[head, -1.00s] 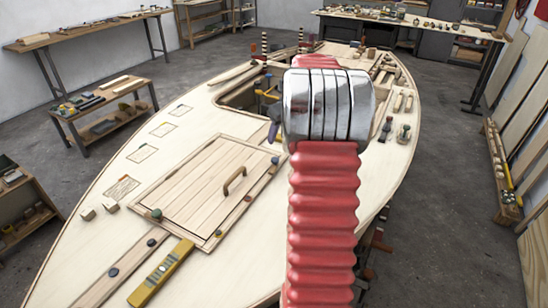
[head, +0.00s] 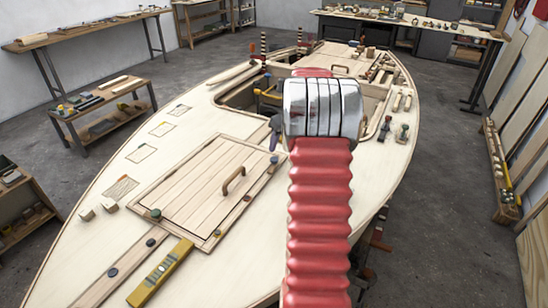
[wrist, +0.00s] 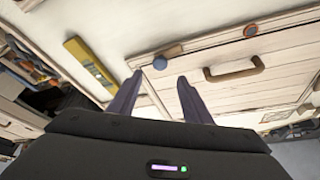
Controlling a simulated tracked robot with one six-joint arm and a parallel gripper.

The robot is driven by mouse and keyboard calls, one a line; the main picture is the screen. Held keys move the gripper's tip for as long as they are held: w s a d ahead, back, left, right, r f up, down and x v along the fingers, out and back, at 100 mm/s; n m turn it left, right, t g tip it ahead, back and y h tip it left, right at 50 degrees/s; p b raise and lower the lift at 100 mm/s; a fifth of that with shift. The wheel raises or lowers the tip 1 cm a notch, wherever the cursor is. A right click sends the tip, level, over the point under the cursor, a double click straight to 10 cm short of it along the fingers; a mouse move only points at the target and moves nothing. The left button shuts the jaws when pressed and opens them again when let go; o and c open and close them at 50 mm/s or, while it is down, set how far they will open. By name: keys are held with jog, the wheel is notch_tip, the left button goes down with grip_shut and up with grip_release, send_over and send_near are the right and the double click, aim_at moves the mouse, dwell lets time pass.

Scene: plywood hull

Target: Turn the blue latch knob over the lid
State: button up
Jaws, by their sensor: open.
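The wooden lid (head: 205,190) lies on the hull deck with a curved handle (head: 233,181); it also shows in the wrist view (wrist: 210,97). The blue latch knob (head: 274,160) sits at the lid's right edge, near the far corner. In the wrist view the blue knob (wrist: 168,53) is just beyond and between my fingertips, apart from them. I cannot tell which way its latch points. My gripper (wrist: 160,76) is open and empty, its dark purple fingers beside the lid's corner. In the head view my red arm hides part of the deck right of the lid.
An orange-brown knob (wrist: 250,31) sits farther along the same edge. A green knob (head: 156,214) is at the lid's left corner. A yellow level (head: 160,272) lies on the near deck. An open hatch (head: 236,97) lies beyond the lid.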

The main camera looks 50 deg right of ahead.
aim_at(274, 159)
jog(key=x, duration=0.9)
jog(key=shift+c, duration=0.3)
